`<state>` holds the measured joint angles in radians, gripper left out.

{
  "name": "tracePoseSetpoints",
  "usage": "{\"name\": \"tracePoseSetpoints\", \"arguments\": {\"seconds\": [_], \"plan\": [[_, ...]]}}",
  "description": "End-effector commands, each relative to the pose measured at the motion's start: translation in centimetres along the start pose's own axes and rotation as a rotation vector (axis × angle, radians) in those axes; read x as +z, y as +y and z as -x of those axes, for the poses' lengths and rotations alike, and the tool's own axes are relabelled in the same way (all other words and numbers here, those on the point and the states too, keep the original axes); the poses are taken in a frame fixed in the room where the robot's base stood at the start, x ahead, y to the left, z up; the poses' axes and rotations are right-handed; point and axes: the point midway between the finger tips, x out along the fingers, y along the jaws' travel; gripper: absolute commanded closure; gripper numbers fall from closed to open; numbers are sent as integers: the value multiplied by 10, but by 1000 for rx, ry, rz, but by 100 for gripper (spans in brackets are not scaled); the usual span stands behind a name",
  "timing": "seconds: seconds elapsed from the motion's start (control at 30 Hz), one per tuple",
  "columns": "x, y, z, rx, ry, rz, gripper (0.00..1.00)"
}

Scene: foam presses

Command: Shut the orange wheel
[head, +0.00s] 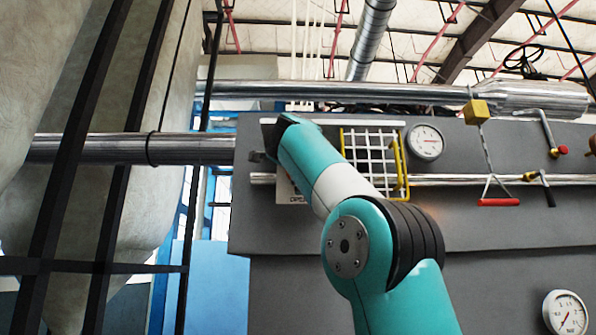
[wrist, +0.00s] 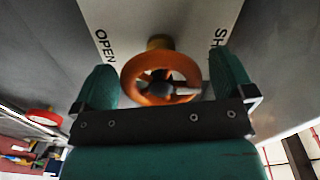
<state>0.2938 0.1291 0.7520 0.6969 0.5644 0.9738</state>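The orange wheel (wrist: 150,62) shows in the wrist view, mounted on a pale plate (wrist: 185,22) with the printed words "OPEN" on the left and, partly cut off, "SH" on the right. A pale-tipped grey piece lies across the wheel's middle. My gripper (wrist: 163,72) is open, with one teal finger on each side of the wheel. I cannot tell whether either finger touches the rim. In the head view my gripper (head: 268,140) is up against the grey panel, mostly behind my arm, and the wheel is hidden there.
On the grey panel (head: 330,230), a yellow-edged white grid (head: 375,160) and a round gauge (head: 424,142) sit just right of my arm. A second gauge (head: 565,312) is lower right.

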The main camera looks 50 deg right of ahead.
Motion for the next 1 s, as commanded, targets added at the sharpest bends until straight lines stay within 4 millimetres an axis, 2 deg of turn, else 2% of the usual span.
{"name": "tracePoseSetpoints", "arguments": {"seconds": [0.23, 0.37, 0.7, 1.0], "plan": [[1, 0, 2, -1, -3, 3, 0], [2, -1, 15, -4, -6, 1, 0], [2, -1, 89, -3, -11, 1, 0], [2, -2, 136, -4, -11, 0, 0]]}}
